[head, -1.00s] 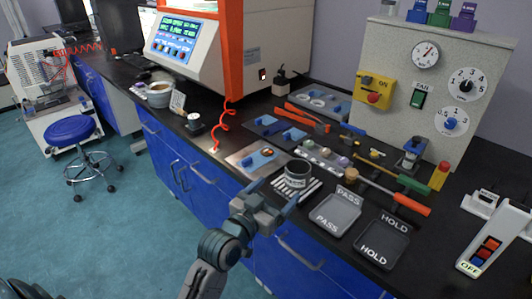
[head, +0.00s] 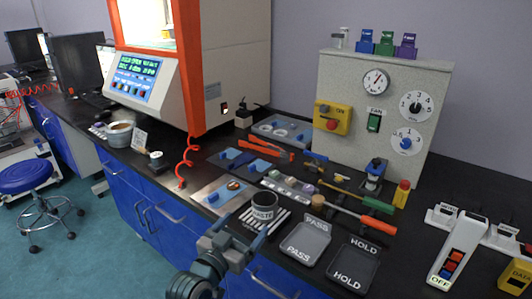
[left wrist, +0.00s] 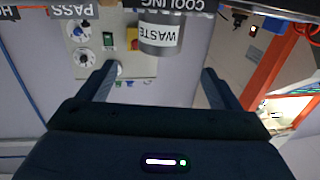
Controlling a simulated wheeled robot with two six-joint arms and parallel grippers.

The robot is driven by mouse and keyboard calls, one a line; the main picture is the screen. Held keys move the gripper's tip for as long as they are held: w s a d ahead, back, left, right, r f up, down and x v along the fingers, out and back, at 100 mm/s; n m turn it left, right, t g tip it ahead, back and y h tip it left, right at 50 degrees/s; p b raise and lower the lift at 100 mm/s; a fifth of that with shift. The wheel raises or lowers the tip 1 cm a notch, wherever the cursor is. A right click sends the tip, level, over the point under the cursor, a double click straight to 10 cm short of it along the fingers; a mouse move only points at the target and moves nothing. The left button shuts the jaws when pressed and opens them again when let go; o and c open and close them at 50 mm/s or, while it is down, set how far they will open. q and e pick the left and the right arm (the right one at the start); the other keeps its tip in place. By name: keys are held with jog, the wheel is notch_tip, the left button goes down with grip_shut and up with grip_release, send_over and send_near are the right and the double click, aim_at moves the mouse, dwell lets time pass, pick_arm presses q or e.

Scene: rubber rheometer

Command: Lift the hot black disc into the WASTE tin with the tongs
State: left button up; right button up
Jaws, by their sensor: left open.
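Orange-handled tongs (head: 266,148) lie farther back on the bench. I cannot make out the black disc for certain. My right gripper is not in view.
The control panel (head: 345,85) stands at the back.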

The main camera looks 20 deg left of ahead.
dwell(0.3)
pick_arm(q)
jog(key=shift+f, duration=0.2)
jog(key=c, duration=0.4)
jog(key=s+f+g, duration=0.2)
jog(key=s+f, duration=0.1)
jog(key=f, duration=0.1)
jog(key=s+f+g+y, duration=0.1)
jog(key=s+f+g, duration=0.1)
jog(key=s+f, duration=0.1)
jog(key=s+a+f+g, duration=0.1)
jog(key=s+f+g, duration=0.1)
jog(key=s+f, duration=0.1)
jog(key=shift+s+a+f, duration=0.1)
jog(key=shift+s+f, duration=0.05)
jog(key=shift+f, duration=0.65)
jog(key=shift+c, duration=0.6)
jog(key=s+a+f+n+g+y, duration=0.1)
jog(key=s+a+f+g+y, duration=0.1)
jog(key=s+f+g, duration=0.4)
jog(key=s+a+f+g+y, duration=0.1)
jog(key=s+a+f+g, duration=0.15)
jog(key=s+f, duration=0.7)
notch_tip(320, 180, down, 13)
jog(key=s+a, duration=0.1)
jog(key=s, duration=0.1)
jog(key=shift+a+r+g, duration=0.15)
jog(key=shift+a+g, duration=0.05)
jog(key=shift+g, duration=0.25)
